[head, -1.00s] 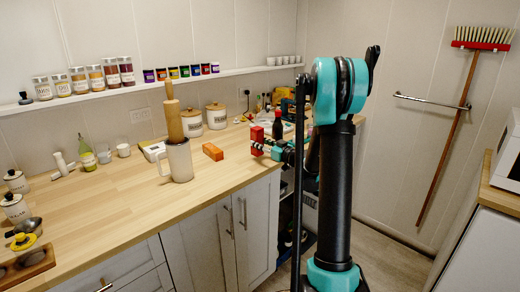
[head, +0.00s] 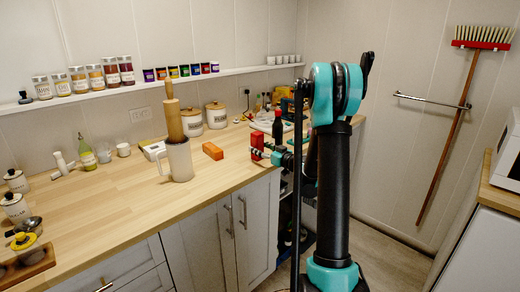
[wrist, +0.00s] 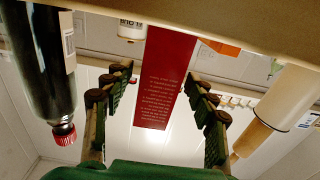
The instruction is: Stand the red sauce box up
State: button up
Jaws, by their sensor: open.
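The red sauce box (head: 257,144) stands upright on the wooden counter near its front edge. My gripper (head: 268,151) is just to its right in the head view, with open fingers. In the wrist view, which looks upside down, the box (wrist: 166,75) shows as a tall red panel with pale print between the two spread fingers of my gripper (wrist: 155,100). Gaps show on both sides of the box, and its base end meets the counter at the top of that picture.
An orange block (head: 213,151) lies left of the box, beside a jug (head: 179,161) holding a rolling pin (head: 173,115). A dark bottle (head: 278,127) with a red cap (wrist: 64,135) stands close behind my gripper.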

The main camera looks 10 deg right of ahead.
jog(key=shift+r, duration=0.1)
jog(key=shift+s+d+r, duration=0.1)
jog(key=v, duration=1.2)
jog(key=s+a+f+m+g+h, duration=0.1)
jog(key=s+a+f+g+h, duration=0.1)
jog(key=s+a+f+g, duration=0.45)
jog(key=s+a+f+m+g+h, duration=0.15)
jog(key=s+a, duration=0.25)
jog(key=s, duration=0.5)
jog(key=s+d+f+m+g+h, duration=0.1)
jog(key=s+d+f+m+h, duration=0.1)
jog(key=s, duration=0.6)
jog(key=s+d+f+m+g+h, duration=0.1)
jog(key=s+d+f+m+h, duration=0.1)
jog(key=s+d+h, duration=0.3)
jog(key=s+f, duration=0.1)
jog(key=s, duration=0.2)
jog(key=shift+f+m, duration=0.35)
